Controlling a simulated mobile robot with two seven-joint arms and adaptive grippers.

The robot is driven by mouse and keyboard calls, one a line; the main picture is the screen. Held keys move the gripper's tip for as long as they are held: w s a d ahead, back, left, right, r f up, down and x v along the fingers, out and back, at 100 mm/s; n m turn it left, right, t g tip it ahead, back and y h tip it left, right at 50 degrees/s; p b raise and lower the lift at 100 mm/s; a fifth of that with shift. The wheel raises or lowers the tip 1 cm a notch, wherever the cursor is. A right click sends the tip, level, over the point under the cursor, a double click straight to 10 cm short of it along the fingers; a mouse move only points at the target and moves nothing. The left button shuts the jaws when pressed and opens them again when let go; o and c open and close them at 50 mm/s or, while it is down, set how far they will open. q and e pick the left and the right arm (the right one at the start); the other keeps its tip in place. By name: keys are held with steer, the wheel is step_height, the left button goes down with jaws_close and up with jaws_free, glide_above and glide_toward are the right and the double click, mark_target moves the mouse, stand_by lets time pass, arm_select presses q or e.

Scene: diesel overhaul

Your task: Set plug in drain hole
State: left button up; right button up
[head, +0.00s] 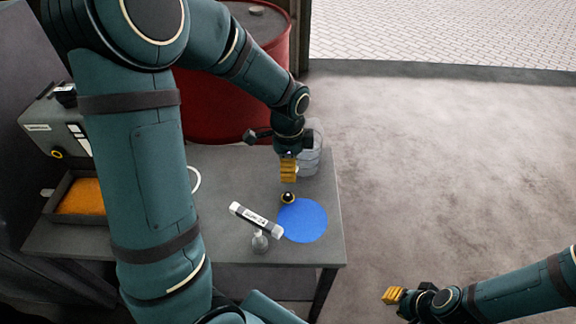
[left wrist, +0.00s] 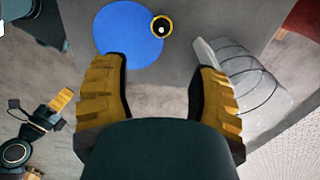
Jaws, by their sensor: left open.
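A small dark round piece with a yellow ring and a bright centre (head: 288,198), which looks like the plug, sits on the table at the edge of a blue disc (head: 305,222). The left wrist view shows the piece (left wrist: 161,27) overlapping the rim of the blue disc (left wrist: 122,35). My left gripper (head: 288,177) is above the table, close to the piece and apart from it. Its yellow fingers (left wrist: 162,70) are spread, with nothing between them. My right gripper (head: 393,296) is off the table at the lower right; its fingers are too small to judge. I cannot make out a drain hole.
A clear ribbed container (head: 312,152) stands just behind my left gripper. A white labelled bar (head: 256,218) on a grey stand (head: 260,243) is left of the disc. A tray with orange contents (head: 60,213), a grey machine (head: 45,132) and a red drum (head: 225,110) are further left and back.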

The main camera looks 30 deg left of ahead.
mark_target(287, 195)
arm_select(q)
steer(key=f, duration=0.9)
steer(key=f+p, duration=0.1)
steer(key=f, duration=0.4)
steer(key=shift+s+a+f, duration=0.1)
steer(key=shift+a+f, duration=0.1)
steer(key=shift+a, duration=0.1)
arm_select(e)
step_height(287, 195, up, 2)
steer(key=shift+s, duration=0.15)
arm_select(q)
steer(key=shift+o, duration=0.2)
jaws_close()
steer(key=shift+d, duration=0.1)
